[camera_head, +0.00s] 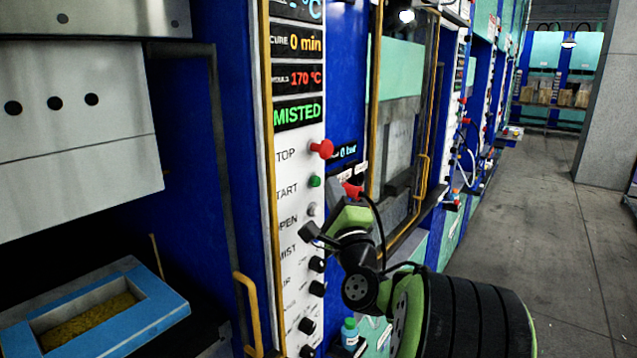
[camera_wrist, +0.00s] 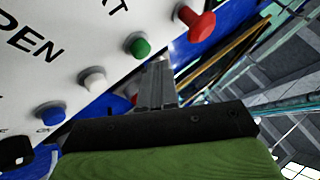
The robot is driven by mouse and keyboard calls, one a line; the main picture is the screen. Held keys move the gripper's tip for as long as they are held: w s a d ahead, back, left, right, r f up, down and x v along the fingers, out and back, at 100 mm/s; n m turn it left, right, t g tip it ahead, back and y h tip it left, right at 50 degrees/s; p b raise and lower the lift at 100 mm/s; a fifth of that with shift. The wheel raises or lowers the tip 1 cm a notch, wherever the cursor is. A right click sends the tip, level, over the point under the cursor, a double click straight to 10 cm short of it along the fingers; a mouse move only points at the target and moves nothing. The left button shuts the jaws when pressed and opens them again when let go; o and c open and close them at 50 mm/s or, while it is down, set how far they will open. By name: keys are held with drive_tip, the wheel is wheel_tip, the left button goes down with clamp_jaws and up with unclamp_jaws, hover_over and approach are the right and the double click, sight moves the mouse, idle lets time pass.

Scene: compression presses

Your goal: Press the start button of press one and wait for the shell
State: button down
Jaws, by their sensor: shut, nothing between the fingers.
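The control panel (camera_head: 290,240) of the near press stands beside its open bay and reads "0 min", "170 °C" and "MISTED". Its green start button (camera_head: 315,181) sits below the red stop button (camera_head: 322,148). My gripper (camera_head: 345,180) is shut and empty, just right of the panel. In the wrist view my shut fingers (camera_wrist: 158,75) point up close beside the green button (camera_wrist: 138,45); contact cannot be told. The red button (camera_wrist: 198,22) is up and right of the fingertips. In the bay, a blue-framed mould (camera_head: 135,318) holds yellowish material.
The upper platen (camera_head: 75,125) is raised above the mould. A yellow handle (camera_head: 246,305) stands left of the panel. A second press (camera_head: 400,130) is behind my gripper. A small bottle (camera_head: 350,333) stands below my arm. The aisle floor (camera_head: 530,240) at right is clear.

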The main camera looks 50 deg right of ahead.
drive_tip(key=shift+w, duration=0.4)
